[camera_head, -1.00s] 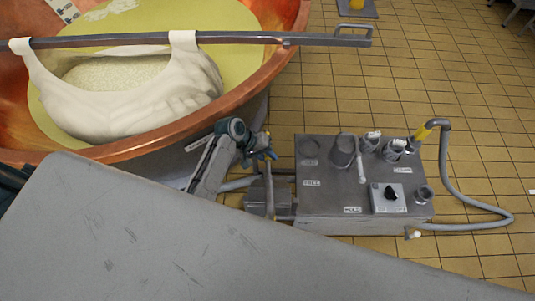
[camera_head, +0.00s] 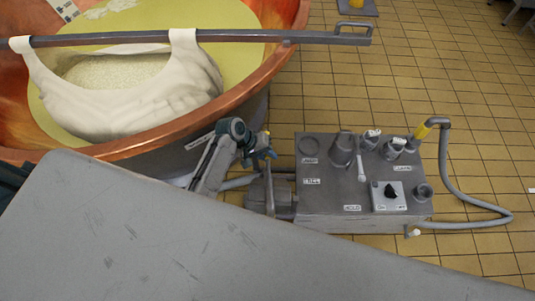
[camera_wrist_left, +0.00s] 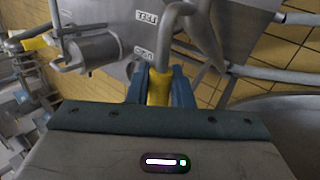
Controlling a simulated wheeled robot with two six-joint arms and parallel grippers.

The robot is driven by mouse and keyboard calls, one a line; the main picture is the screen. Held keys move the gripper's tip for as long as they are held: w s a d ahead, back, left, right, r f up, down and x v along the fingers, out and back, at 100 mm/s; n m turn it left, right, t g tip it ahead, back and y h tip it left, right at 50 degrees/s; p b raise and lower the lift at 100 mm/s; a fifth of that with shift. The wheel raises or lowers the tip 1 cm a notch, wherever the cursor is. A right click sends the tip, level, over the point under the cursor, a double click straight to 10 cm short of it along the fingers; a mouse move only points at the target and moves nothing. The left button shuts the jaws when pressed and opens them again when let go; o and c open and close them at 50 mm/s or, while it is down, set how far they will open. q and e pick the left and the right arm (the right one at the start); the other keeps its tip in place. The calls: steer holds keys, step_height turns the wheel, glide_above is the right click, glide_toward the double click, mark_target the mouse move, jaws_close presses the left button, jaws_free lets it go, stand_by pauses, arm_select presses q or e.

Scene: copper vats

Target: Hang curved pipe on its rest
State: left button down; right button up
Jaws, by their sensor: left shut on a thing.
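My left gripper (camera_head: 265,152) is beside the left end of the grey machine box, near the copper vat. In the left wrist view its blue fingers (camera_wrist_left: 160,88) are shut on the yellow grip (camera_wrist_left: 158,86) of a grey curved pipe (camera_wrist_left: 176,14). The pipe bends over at the top of that view, in front of the machine. In the head view most of the held pipe cannot be made out. I cannot tell which part is its rest. My right gripper is not in view.
The grey machine box (camera_head: 330,205) has several sockets, labels and a black knob (camera_head: 390,190) on top. A grey hose (camera_head: 442,165) with a yellow band loops at its right. The copper vat (camera_head: 165,140) stands at the left. The tiled floor at the right is mostly clear.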

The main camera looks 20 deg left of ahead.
arm_select(q)
steer(key=c, duration=1.2)
jaws_free()
steer(key=shift+f, duration=0.1)
steer(key=shift+s+f, duration=0.1)
steer(key=b+v, duration=0.1)
steer(key=v, duration=1)
steer(key=shift+d, duration=0.15)
